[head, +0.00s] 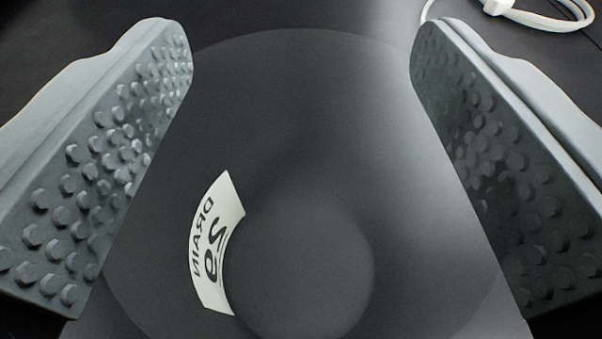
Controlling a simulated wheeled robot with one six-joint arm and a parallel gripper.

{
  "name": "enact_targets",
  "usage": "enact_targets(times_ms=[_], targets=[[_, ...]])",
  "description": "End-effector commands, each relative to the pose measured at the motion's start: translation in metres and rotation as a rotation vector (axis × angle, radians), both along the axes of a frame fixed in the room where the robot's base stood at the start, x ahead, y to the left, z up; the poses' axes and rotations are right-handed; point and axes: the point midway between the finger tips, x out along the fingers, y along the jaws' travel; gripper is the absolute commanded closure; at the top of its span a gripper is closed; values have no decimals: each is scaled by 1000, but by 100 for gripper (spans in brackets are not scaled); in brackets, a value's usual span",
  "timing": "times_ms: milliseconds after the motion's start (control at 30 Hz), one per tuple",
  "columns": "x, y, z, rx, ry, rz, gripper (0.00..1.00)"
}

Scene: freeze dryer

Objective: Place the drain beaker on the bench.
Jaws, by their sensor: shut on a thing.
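The drain beaker (310,165) fills the middle of the head view. It looks clear and dark, seen nearly along its axis, with a wide round rim and a smaller round end. A white label (215,245) on its wall reads DRAIN with a number, mirrored as if seen through the wall. My gripper (302,52) has its two studded grey fingers far apart, one on each side of the beaker, and is shut on it. Whether the beaker touches the surface below, and what it holds, cannot be told.
A dark, plain surface (330,14) lies behind the beaker; I cannot tell whether it is the bench or the floor. A white cable or hose loop (545,18) lies at the top right, beyond the right finger. The top left is dark and bare.

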Motion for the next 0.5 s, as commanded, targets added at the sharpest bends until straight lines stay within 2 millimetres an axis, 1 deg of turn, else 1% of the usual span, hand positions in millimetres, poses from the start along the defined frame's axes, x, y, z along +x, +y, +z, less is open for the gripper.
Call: enact_targets(times_ms=[100, 200, 500], targets=[[0, 0, -17, 0, 3, 0, 66], [0, 0, -27, 0, 1, 0, 66], [0, 0, -29, 0, 0, 0, 66]])
